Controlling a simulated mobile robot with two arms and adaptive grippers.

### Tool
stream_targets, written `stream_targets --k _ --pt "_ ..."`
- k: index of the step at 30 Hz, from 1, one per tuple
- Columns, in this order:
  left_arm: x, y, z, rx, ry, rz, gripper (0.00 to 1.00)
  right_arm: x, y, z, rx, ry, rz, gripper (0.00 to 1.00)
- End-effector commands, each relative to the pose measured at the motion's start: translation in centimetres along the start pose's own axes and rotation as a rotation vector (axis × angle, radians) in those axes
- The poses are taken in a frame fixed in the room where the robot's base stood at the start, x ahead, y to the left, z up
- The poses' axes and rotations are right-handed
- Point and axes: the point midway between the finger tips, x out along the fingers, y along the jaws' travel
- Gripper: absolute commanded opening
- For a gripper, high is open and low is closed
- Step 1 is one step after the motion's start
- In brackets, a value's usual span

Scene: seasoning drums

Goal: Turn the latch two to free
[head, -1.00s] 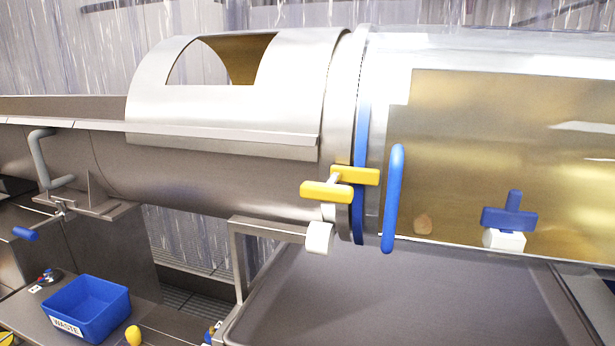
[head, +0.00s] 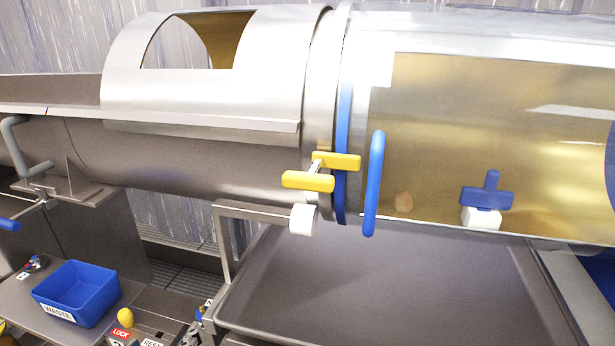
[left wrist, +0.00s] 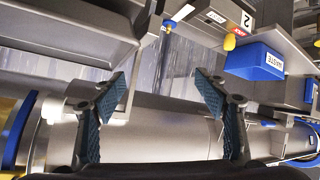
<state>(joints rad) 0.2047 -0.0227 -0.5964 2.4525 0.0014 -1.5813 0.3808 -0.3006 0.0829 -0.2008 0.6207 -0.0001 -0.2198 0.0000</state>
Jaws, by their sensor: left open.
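In the head view, two yellow handles, a front one (head: 308,181) and a rear one (head: 336,160), sit at the joint between the steel trough and the drum (head: 450,130). A metal stem shows between them. A blue upright handle (head: 374,185) stands just right of them. No label marks either as latch two. My left gripper (left wrist: 162,92) shows only in the left wrist view, its dark padded fingers apart and empty, with the steel cylinder behind them. My right gripper is not in view.
A blue WASTE bin (head: 78,293) stands low at the left. A red LOCK label (head: 121,334) and a yellow knob (head: 125,317) are near it. A blue T-shaped handle (head: 486,193) sits on a white block at right. A steel tray (head: 380,285) lies below the drum.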

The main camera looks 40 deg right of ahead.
Motion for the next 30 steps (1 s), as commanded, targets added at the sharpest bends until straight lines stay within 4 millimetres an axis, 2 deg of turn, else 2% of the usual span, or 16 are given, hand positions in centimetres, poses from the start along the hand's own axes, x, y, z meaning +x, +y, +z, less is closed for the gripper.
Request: stream_targets --k 1,6,10,15,18,23,26,30 --pt "-0.7 2.3 -2.8 0.024 0.058 0.039 0.67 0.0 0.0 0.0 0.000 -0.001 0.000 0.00" --pt "-3.8 9.8 -9.2 0.098 0.211 0.160 0.67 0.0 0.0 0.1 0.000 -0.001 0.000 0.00" --pt "-6.9 15.4 -12.4 0.175 0.312 0.247 0.67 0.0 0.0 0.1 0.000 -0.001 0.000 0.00" --pt "-10.6 21.3 -14.1 0.273 0.409 0.334 0.67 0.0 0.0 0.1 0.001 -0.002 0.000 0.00" --pt "-12.0 23.5 -14.2 0.315 0.442 0.365 0.67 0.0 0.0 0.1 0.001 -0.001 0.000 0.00" --pt "-12.9 25.0 -14.3 0.346 0.464 0.387 0.67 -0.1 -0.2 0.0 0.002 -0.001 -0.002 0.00" --pt "-12.4 25.4 -14.5 0.349 0.463 0.387 0.67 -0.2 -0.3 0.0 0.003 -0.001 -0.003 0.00" --pt "-10.8 26.1 -15.2 0.349 0.462 0.384 0.67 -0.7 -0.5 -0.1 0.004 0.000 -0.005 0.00"
